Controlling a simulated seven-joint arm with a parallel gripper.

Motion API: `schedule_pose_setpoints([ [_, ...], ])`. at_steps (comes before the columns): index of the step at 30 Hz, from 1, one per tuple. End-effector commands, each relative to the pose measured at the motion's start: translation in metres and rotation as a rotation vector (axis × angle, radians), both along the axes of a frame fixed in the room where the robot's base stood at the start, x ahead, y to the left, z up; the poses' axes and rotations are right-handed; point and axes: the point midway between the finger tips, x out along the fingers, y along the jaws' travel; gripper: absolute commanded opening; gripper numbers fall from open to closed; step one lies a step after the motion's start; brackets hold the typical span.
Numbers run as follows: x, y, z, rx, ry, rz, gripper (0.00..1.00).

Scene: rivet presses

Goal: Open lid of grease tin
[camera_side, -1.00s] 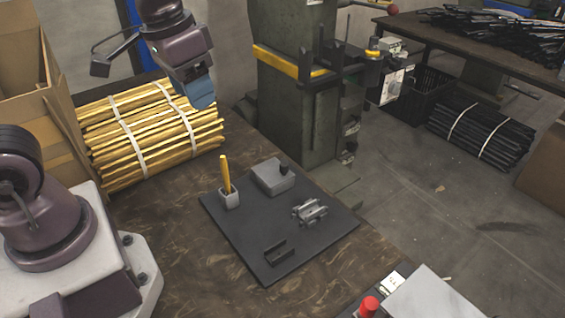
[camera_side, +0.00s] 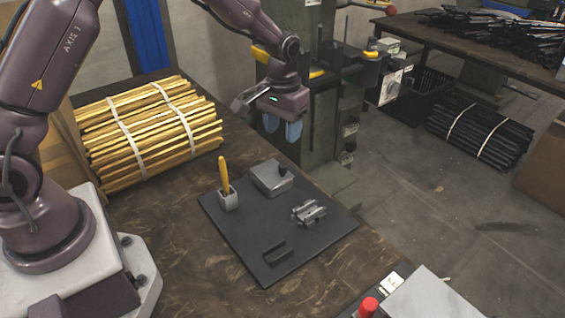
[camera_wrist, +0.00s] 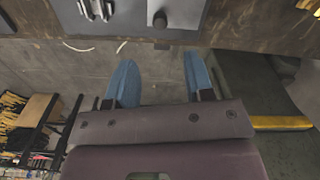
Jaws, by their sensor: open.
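The grease tin seems to be the grey square box (camera_side: 271,178) with a dark round knob (camera_side: 283,169) on its lid. It sits at the far edge of the dark mat (camera_side: 245,232), and its lid looks closed. In the wrist view the tin (camera_wrist: 178,12) shows at the top edge, partly cut off. My gripper (camera_side: 283,134) is above and beyond the tin, clear of it, near the bench's far edge. Its blue fingers (camera_wrist: 156,82) are spread apart with nothing between them.
A yellow-handled tool (camera_side: 223,175) stands in a small grey holder (camera_side: 229,201) left of the tin. A metal fixture (camera_side: 309,212) and a dark bracket (camera_side: 274,254) are on the mat. A strapped bundle of yellow sticks (camera_side: 150,130) lies behind left. The green press (camera_side: 320,150) stands close behind my gripper.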

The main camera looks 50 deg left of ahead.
Motion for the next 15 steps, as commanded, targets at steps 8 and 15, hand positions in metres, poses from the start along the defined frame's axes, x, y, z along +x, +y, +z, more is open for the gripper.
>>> schedule_pose_setpoints([
  [8, -0.001, 0.000, -0.061, -0.001, 0.006, -0.001, 0.48],
  [15, 0.000, 0.000, -0.092, -0.001, 0.002, -0.001, 0.48],
])
